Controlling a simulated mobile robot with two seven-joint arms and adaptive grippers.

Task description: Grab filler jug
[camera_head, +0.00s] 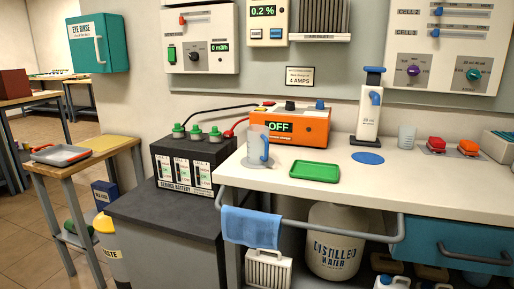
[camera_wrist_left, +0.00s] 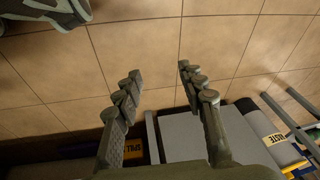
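A clear jug with a blue handle (camera_head: 257,146), which looks like the filler jug, stands upright on the white worktop (camera_head: 330,190), near its left end and left of the orange charger. Its handle faces right. My left gripper (camera_wrist_left: 160,73) shows only in the left wrist view; its fingers are apart with nothing between them, above the tiled floor. The jug is not in that view. Neither gripper shows in the head view, and my right gripper is not seen.
An orange charger (camera_head: 290,126) reading OFF and a green tray (camera_head: 314,172) are near the jug. A battery (camera_head: 188,165) with green caps stands on a dark cabinet to the left. A rail with a blue towel (camera_head: 251,227) runs along the worktop's front.

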